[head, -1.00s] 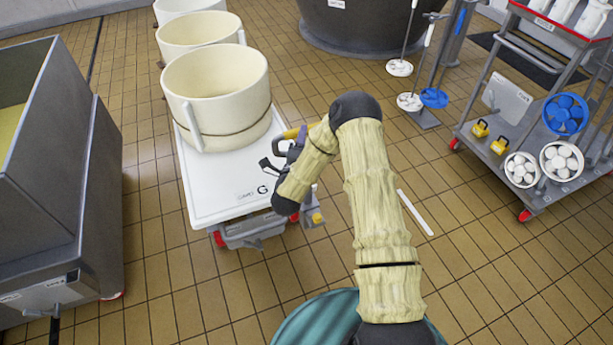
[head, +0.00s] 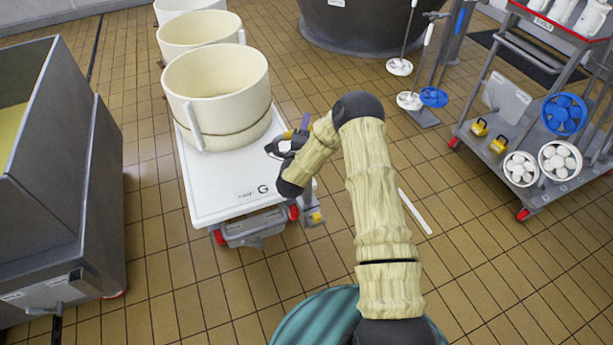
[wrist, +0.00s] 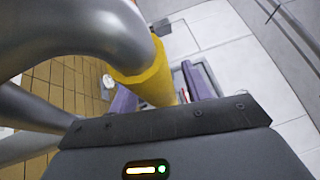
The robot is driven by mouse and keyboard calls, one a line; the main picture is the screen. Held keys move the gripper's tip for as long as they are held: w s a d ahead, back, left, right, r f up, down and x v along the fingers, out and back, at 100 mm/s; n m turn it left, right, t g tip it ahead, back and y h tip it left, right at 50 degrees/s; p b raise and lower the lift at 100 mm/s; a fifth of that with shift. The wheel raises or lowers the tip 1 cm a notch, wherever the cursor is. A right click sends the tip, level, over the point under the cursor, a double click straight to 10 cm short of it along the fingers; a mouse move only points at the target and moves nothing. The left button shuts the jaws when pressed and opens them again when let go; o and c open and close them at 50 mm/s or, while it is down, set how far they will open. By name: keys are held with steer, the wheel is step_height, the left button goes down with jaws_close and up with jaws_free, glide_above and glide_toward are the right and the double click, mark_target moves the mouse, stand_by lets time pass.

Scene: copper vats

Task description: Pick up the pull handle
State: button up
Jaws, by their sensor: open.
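The pull handle shows large in the wrist view as a bent grey tube with a yellow sleeve (wrist: 150,82). In the head view only a small yellow part (head: 289,134) shows beside my gripper, partly hidden by the gripper and arm. My gripper (head: 288,138) is over the right edge of the white cart. Its purple fingers (wrist: 160,92) are apart in the wrist view. The yellow sleeve appears between them in that picture; I cannot tell whether they touch it.
The white cart (head: 212,197), marked G, carries a cream tub (head: 215,95). A grey steel vat (head: 50,165) stands at the left. A tool rack (head: 540,150) stands at the right. A white stick (head: 414,212) lies on the tiled floor.

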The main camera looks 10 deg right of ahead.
jaws_close()
steer(key=shift+r, duration=0.1)
steer(key=shift+r, duration=0.1)
step_height(320, 180, up, 18)
steer(key=shift+b, duration=0.35)
stand_by(0.9)
